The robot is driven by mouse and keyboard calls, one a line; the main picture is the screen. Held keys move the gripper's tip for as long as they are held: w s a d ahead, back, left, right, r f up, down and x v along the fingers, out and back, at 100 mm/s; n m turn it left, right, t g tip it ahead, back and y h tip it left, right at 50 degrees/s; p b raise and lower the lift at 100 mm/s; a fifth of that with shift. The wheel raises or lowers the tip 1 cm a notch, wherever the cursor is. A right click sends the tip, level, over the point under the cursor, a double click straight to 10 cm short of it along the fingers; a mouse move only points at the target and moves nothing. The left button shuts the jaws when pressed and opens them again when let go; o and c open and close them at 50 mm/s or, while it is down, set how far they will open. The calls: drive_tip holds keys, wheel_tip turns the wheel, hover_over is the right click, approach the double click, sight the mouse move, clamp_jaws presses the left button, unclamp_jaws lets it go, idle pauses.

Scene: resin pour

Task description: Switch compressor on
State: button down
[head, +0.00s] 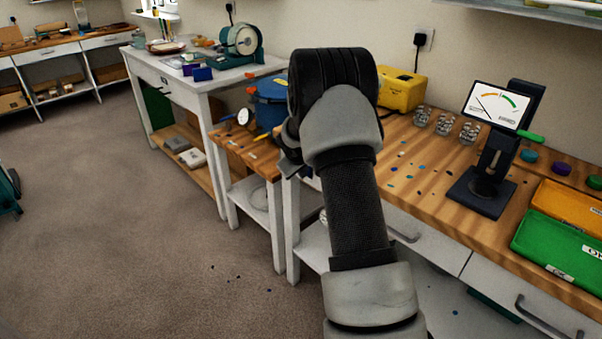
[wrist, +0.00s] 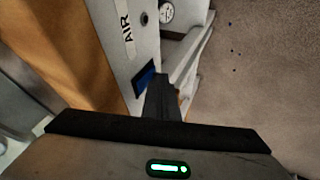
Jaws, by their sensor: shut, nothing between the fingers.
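In the wrist view, a pale panel (wrist: 138,44) carries an AIR label (wrist: 128,37), a small round black fitting (wrist: 144,18) and a dark blue switch-like part (wrist: 144,80). My gripper (wrist: 161,82) is shut and empty, its dark fingertips right beside the blue part. I cannot tell whether they touch it or which way it is set. No compressor body can be made out for certain. In the head view my arm hides most of my gripper and the panel.
A blue pot (head: 268,103) stands on a low wooden stand, with a white-faced gauge (head: 244,117) beside it. A yellow box (head: 402,90), several glass jars, a meter (head: 497,105) and green and orange trays are on the right bench. The floor at left is open.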

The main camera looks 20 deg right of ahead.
drive_tip(key=shift+d+f, duration=0.15)
drive_tip(key=shift+d, duration=0.1)
drive_tip(key=shift+w+d+r+p, duration=0.1)
drive_tip(key=shift+r+p, duration=0.35)
drive_tip(key=shift+r, duration=0.45)
